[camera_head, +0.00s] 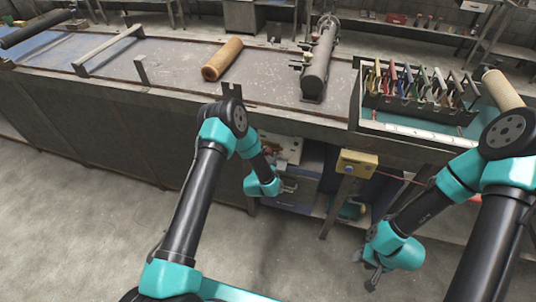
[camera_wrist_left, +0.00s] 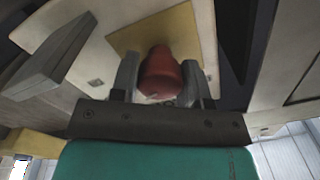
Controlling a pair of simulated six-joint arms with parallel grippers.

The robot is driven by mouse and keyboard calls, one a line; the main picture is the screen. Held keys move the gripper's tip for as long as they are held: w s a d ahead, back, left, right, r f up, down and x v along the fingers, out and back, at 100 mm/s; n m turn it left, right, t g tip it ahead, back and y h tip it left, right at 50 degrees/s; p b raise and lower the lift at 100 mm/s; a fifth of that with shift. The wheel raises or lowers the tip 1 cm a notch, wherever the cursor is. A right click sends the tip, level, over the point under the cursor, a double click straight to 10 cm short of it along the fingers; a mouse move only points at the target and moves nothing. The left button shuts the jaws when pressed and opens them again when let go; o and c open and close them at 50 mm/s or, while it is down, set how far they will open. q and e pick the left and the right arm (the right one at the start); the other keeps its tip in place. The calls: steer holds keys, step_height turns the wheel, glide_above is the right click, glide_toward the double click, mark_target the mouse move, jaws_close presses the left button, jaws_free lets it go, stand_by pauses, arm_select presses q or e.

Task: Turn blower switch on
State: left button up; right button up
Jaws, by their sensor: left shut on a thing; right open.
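A dark red switch knob (camera_wrist_left: 163,78) stands on a yellow plate (camera_wrist_left: 190,32) set in a cream panel in the left wrist view. My left gripper (camera_wrist_left: 158,88) is shut on the knob, with one grey finger on each side of it. The lower end of the knob is between the fingers. In the head view my left arm reaches to the front of the bench, and the knob cannot be made out clearly there. My right gripper (camera_head: 371,278) is open and empty, low over the floor in front of the bench.
On the bench are a tan roll (camera_head: 222,58), a dark cylinder (camera_head: 319,64) and a rack of coloured tools (camera_head: 420,88). The floor at the left is clear.

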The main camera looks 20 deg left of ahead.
arm_select(q)
steer(key=shift+w+r+m, duration=0.15)
steer(key=shift+r+m, duration=0.05)
steer(key=shift+m, duration=1.7)
steer(key=o, duration=0.9)
steer(key=shift+d+f, duration=0.1)
steer(key=shift+s, duration=0.2)
steer(key=s, duration=1.7)
steer(key=shift+s+a, duration=0.1)
steer(key=shift+a, duration=0.1)
